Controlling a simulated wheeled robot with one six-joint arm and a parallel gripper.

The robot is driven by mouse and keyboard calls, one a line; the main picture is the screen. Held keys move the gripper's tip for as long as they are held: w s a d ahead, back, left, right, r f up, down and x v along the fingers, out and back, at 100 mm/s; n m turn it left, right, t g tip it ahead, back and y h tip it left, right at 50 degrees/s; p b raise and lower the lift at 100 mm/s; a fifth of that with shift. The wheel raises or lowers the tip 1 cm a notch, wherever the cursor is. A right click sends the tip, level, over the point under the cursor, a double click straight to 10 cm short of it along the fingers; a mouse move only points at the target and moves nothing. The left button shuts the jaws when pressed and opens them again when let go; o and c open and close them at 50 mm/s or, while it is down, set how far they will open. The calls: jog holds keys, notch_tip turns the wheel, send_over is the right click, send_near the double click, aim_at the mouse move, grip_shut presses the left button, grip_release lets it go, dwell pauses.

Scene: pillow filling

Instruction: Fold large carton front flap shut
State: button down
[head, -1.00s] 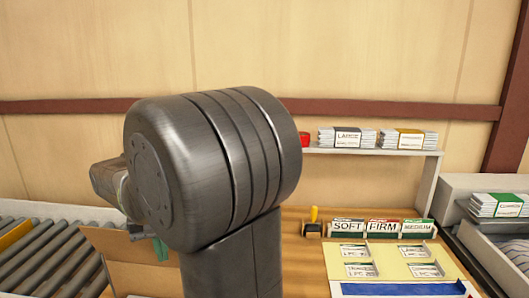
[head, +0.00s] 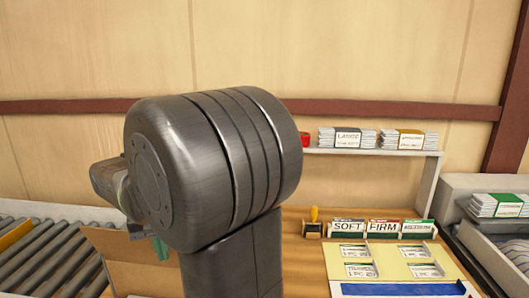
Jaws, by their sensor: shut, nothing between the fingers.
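The large carton (head: 138,277) shows in part at the lower left of the head view, as plain brown cardboard panels. One panel with a slanted upper edge (head: 108,242) stands up; I cannot tell which flap it is. My own thick dark arm covers the carton's right side. My gripper (head: 160,248) is mostly hidden behind the arm; only a small teal and dark tip shows, close above the carton. It looks shut and empty. I cannot tell whether it touches the cardboard.
A roller conveyor (head: 48,262) runs along the left. On the wooden bench (head: 295,262) are a yellow-handled stamp (head: 313,224), SOFT and FIRM label boxes (head: 365,229) and a yellow card board (head: 393,252). A shelf (head: 375,152) behind holds packets. A grey machine (head: 490,225) stands at the right.

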dwell(0.3)
jog(key=shift+w+d+r+p, duration=0.1)
jog(key=shift+w+r+p, duration=0.3)
jog(key=shift+w+p, duration=0.25)
jog(key=shift+w+d+r+p, duration=0.1)
jog(key=shift+w+r+p, duration=0.25)
jog(key=shift+w+p, duration=0.3)
jog(key=shift+w+r+p, duration=0.2)
jog(key=shift+w+p, duration=0.2)
jog(key=shift+w, duration=0.35)
jog(key=shift+w+r+p, duration=0.2)
jog(key=shift+w+p, duration=0.15)
jog(key=shift+w, duration=0.4)
jog(key=w+d+f, duration=0.1)
jog(key=w+f, duration=0.7)
jog(key=w, duration=0.3)
jog(key=shift+w+f, duration=0.15)
jog(key=shift+w, duration=0.05)
jog(key=shift+f, duration=0.1)
